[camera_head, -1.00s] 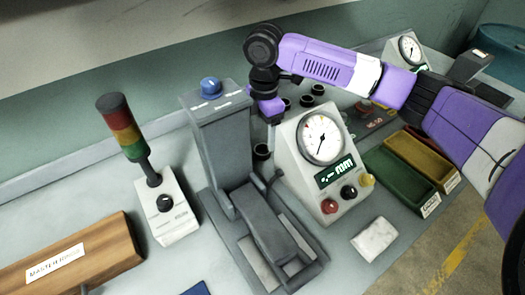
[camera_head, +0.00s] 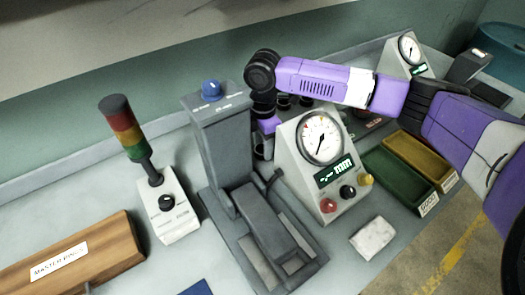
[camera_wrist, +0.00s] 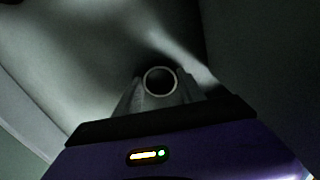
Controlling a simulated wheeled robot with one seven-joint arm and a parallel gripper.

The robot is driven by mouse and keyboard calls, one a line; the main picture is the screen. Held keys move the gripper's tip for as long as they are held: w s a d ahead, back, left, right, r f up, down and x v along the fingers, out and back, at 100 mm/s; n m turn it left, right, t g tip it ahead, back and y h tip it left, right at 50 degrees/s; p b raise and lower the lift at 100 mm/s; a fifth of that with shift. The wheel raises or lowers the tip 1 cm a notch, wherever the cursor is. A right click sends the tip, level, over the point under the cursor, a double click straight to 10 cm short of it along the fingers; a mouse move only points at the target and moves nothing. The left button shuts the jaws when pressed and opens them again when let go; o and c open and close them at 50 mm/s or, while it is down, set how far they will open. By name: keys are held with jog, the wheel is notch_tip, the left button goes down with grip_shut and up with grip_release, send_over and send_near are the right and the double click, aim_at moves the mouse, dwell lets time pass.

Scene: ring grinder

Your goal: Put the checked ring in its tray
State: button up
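A pale metal ring (camera_wrist: 146,82) shows in the wrist view between the two fingers of my gripper (camera_wrist: 161,92), which appear closed on its sides. In the head view my gripper is behind the grey column and the dial box; only its purple body (camera_head: 268,125) shows, and the fingertips and ring are hidden. The green tray (camera_head: 425,203) and the yellow tray (camera_head: 449,178) stand side by side to the right of the dial box. Their label writing is too small to read surely.
The grey gauge stand (camera_head: 222,140) and white dial box (camera_head: 326,190) stand close to my gripper. Several dark cups (camera_head: 306,101) are behind the box. A light block (camera_head: 373,238), signal lamp (camera_head: 132,136) and wooden ring block (camera_head: 100,250) stand on the bench.

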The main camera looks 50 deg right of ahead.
grip_shut()
jog(key=shift+r, duration=0.15)
notch_tip(320, 180, up, 10)
jog(key=b, duration=0.1)
